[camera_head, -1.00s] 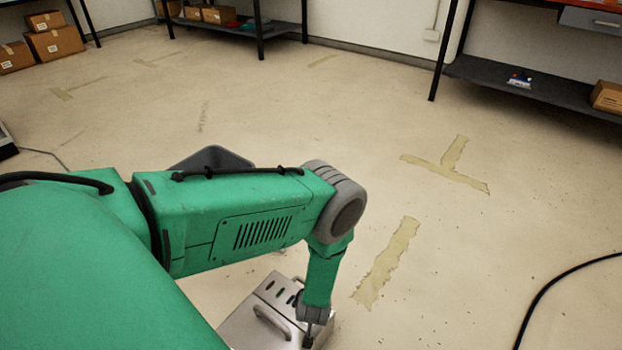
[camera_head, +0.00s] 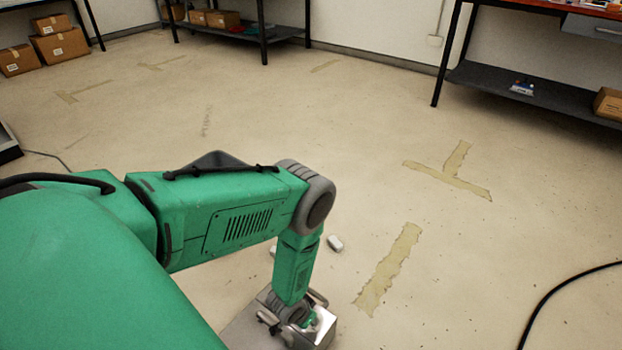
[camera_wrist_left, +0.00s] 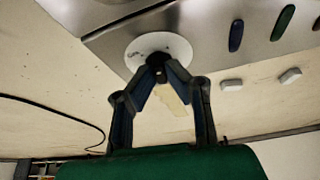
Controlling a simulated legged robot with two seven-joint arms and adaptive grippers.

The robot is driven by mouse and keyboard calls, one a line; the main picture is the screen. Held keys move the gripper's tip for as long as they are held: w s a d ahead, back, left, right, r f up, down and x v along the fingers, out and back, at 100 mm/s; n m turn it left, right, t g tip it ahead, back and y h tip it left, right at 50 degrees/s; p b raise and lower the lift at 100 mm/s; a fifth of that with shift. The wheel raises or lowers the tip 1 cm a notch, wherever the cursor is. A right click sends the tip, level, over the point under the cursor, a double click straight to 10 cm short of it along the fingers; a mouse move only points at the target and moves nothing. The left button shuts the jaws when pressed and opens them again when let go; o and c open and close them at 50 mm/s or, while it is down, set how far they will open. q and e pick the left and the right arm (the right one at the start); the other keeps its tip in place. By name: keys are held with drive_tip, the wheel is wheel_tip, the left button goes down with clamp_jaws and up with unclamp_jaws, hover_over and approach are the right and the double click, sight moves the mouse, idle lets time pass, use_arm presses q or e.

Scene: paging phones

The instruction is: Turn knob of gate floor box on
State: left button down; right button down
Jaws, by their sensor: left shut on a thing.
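The metal floor box (camera_head: 240,325) stands on the floor at the bottom of the head view, partly hidden under my left arm. In the left wrist view its metal face (camera_wrist_left: 205,25) carries a white round dial (camera_wrist_left: 143,44) with a dark knob (camera_wrist_left: 157,60) at its middle. My left gripper (camera_wrist_left: 158,70) has its fingertips closed together on this knob. In the head view the left gripper (camera_head: 298,316) is down at the box, its fingertips hard to make out. My right gripper is in neither view.
Blue (camera_wrist_left: 236,36) and green (camera_wrist_left: 282,22) oblong parts sit on the box face beside the dial. A small white block (camera_head: 335,243) lies on the floor behind the box. A black cable (camera_head: 545,295) curves on the right. Tape-marked floor between is clear.

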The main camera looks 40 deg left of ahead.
use_arm(q)
drive_tip(key=m, duration=0.1)
drive_tip(key=m+h, duration=0.1)
drive_tip(key=m, duration=0.1)
drive_tip(key=m+b, duration=0.1)
drive_tip(key=shift+w+a+h, duration=0.2)
drive_tip(key=shift+w+h, duration=0.05)
drive_tip(key=shift+h, duration=0.15)
drive_tip(key=shift+r+m+g+h, duration=0.1)
drive_tip(key=shift+m+g+h, duration=0.35)
drive_tip(key=shift+m, duration=1.25)
drive_tip(key=c, duration=1.6)
unclamp_jaws()
drive_tip(key=shift+s, duration=0.1)
drive_tip(key=v, duration=1.1)
drive_tip(key=shift+a+r, duration=0.2)
drive_tip(key=shift+r, duration=0.15)
drive_tip(key=shift+s, duration=0.1)
